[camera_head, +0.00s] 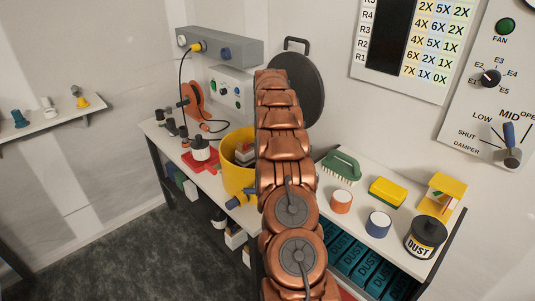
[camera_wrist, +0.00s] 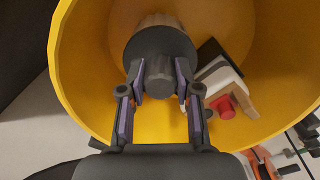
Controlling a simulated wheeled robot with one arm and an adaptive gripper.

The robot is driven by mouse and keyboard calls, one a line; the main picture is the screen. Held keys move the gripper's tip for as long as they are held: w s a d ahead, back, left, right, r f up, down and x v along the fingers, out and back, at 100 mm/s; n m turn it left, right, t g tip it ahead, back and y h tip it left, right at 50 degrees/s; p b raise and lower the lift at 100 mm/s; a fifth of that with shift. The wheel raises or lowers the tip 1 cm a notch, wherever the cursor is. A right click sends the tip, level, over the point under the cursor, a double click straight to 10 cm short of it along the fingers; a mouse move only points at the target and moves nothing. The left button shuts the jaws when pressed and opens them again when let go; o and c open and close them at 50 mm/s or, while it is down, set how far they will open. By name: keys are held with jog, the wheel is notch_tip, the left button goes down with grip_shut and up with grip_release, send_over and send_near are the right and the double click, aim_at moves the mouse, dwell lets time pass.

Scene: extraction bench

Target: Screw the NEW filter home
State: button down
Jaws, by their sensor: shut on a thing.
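In the wrist view my gripper (camera_wrist: 160,84) is shut on the dark grey knob of a round, dark-capped part (camera_wrist: 160,46) with a paler body beyond it. This part looks like a filter, but I cannot tell whether it is the new one. It is over or inside a yellow bucket (camera_wrist: 82,60), whose wall surrounds it. In the head view the bucket (camera_head: 232,176) stands on the bench, and my arm hides the gripper and the held part.
In the bucket, right of the held part, lies a pale and black block with a red knob (camera_wrist: 222,107). A white, black-capped jar (camera_head: 200,150) stands on a red base left of the bucket. A brush (camera_head: 341,166), yellow sponge (camera_head: 387,191) and DUST jar (camera_head: 425,238) stand right.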

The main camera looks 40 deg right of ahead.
jog(key=c, duration=0.7)
grip_release()
jog(key=shift+d, duration=0.1)
notch_tip(320, 180, up, 7)
jog(key=shift+f, duration=0.1)
jog(key=shift+r, duration=0.3)
